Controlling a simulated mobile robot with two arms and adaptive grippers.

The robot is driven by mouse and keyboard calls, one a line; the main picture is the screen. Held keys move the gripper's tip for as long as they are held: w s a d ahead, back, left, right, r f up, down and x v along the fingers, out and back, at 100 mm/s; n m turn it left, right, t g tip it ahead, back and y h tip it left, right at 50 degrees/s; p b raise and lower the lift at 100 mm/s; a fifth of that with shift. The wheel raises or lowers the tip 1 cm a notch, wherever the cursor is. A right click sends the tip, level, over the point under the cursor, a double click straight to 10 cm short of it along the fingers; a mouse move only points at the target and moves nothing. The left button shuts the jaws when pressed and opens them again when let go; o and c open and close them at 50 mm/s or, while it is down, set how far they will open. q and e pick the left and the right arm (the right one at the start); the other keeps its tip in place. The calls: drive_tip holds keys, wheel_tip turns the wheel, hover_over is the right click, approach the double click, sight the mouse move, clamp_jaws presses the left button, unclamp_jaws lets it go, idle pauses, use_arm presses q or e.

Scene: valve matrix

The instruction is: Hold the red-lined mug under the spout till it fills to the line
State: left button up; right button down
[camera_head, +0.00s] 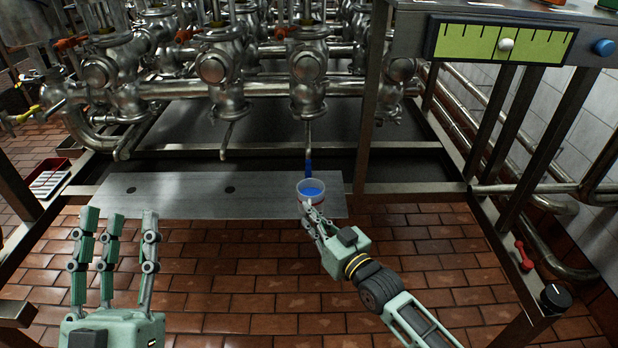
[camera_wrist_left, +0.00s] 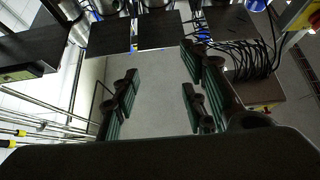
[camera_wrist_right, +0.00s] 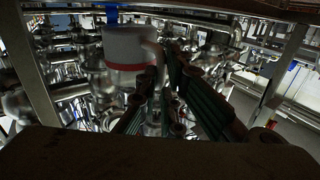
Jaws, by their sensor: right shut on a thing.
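The mug (camera_head: 311,188) is pale with a red line around it, and stands upright under the spout (camera_head: 308,134). Blue liquid runs from the spout down to the mug, and blue liquid shows inside it. How its level compares with the line I cannot tell. In the right wrist view the mug (camera_wrist_right: 124,48) shows its side, a red band low on it and its handle. My right gripper (camera_head: 308,214) is shut on the mug at the handle side. My left gripper (camera_head: 119,216) is open and empty at lower left, fingers pointing up, away from the mug.
A grey plate (camera_head: 190,190) with dark holes lies left of the mug. Steel valves and pipes (camera_head: 220,75) fill the back. A green gauge panel (camera_head: 500,43) with a white knob is at upper right. A red tray (camera_head: 46,175) stands at left. Metal posts frame the right side.

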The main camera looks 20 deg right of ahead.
use_arm(q)
drive_tip(key=a+f+g+y+p, duration=0.1)
drive_tip(key=f+g+y+p, duration=0.1)
drive_tip(key=f+g, duration=0.4)
drive_tip(key=s+a+f+g+y+p, duration=0.1)
drive_tip(key=f+g, duration=0.5)
drive_tip(key=f, duration=1)
drive_tip(key=shift+a+n+g+y+p, duration=0.35)
drive_tip(key=shift+a+y+p, duration=0.3)
drive_tip(key=shift+p, duration=0.25)
use_arm(e)
drive_tip(key=shift+s+a+r, duration=0.2)
drive_tip(key=shift+s+r, duration=0.2)
drive_tip(key=shift+s, duration=0.25)
drive_tip(key=shift+s+a+r, duration=0.15)
drive_tip(key=shift+s+r, duration=0.3)
drive_tip(key=shift+s, duration=0.25)
drive_tip(key=shift+s+a+r, duration=0.2)
drive_tip(key=shift+s+r, duration=0.2)
drive_tip(key=shift+s, duration=0.25)
